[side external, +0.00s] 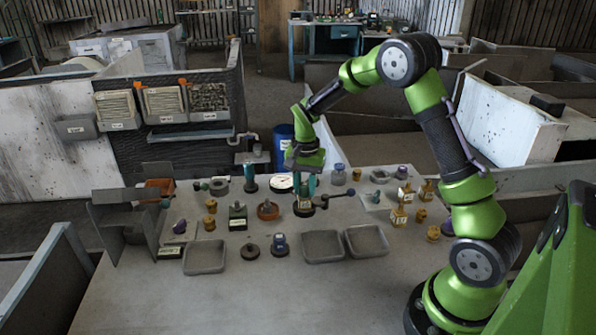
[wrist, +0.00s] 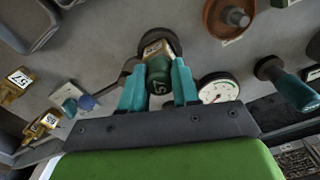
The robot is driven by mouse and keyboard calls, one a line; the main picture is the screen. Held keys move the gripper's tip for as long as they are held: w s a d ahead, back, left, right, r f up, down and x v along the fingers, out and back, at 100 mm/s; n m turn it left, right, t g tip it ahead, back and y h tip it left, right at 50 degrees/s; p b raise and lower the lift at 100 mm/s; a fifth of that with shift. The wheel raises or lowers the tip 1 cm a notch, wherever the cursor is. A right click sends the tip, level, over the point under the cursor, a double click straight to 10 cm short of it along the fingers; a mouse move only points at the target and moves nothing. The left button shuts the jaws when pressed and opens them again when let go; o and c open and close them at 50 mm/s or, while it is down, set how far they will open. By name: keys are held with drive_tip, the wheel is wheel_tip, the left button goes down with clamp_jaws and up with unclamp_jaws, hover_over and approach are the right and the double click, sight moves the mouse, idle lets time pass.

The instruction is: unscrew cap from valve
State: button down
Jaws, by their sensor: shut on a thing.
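The valve (side external: 303,209) stands upright on the grey table, with a round dark base and a dark lever reaching to the right. My gripper (side external: 305,186) is directly above the valve, pointing down. Its teal fingers (wrist: 158,88) are shut on the cap, one on each side. The cap still sits in line with the valve body, and I cannot see a gap between them. The thread is hidden.
A white-faced gauge (side external: 281,183) stands close behind the valve to the left. An orange-brown round part (side external: 267,210) is left of it. Empty grey trays (side external: 322,246) lie in front. Several brass valves (side external: 398,215) stand to the right. The table front is clear.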

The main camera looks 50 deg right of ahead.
sight(304, 184)
drive_tip(key=shift+r, duration=0.55)
idle(0.6)
drive_tip(key=shift+r, duration=2.5)
